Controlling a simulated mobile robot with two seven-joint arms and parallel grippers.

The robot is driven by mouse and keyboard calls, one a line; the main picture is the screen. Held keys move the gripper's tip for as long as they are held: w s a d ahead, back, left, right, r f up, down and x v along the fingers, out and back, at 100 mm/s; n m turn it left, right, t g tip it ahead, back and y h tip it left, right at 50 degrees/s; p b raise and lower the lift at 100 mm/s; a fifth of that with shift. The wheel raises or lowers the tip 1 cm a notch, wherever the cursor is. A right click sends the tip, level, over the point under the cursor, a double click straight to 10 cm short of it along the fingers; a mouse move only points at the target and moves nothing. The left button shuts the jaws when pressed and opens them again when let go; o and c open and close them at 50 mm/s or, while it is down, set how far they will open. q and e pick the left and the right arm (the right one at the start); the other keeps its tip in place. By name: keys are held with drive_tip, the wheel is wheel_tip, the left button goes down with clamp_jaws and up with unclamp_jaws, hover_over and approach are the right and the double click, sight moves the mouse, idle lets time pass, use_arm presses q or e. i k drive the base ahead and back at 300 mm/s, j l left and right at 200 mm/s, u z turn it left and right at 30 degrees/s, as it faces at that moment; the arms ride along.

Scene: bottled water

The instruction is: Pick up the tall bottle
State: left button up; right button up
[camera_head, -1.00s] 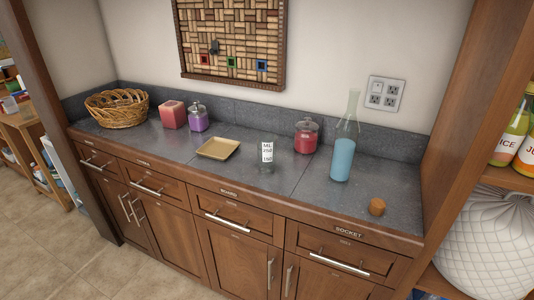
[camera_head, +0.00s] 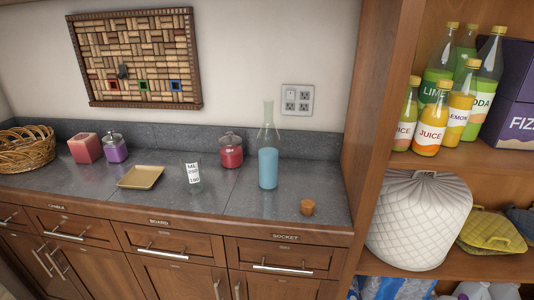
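The tall bottle (camera_head: 268,165) stands upright on the grey counter (camera_head: 236,200), right of the middle of the picture. It is clear glass with a long narrow neck and blue liquid in its lower part. A small round cork-coloured stopper (camera_head: 307,207) sits on the counter to its front right. Neither of my grippers shows in the head view.
Left of the bottle are a red jar (camera_head: 231,150), a measuring glass (camera_head: 194,174), a tan tray (camera_head: 140,177), a purple jar (camera_head: 115,147), a pink block (camera_head: 86,148) and a wicker basket (camera_head: 27,150). A wooden shelf post (camera_head: 377,120) and juice bottles (camera_head: 431,126) are at right.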

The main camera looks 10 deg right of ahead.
sight(268, 138)
drive_tip(key=i+j+z, duration=0.15)
drive_tip(key=j, duration=0.15)
drive_tip(key=i+j+z, duration=0.2)
drive_tip(key=j, duration=0.15)
drive_tip(key=i+j+z, duration=0.15)
drive_tip(key=j, duration=0.15)
drive_tip(key=j+z, duration=0.2)
drive_tip(key=j, duration=0.15)
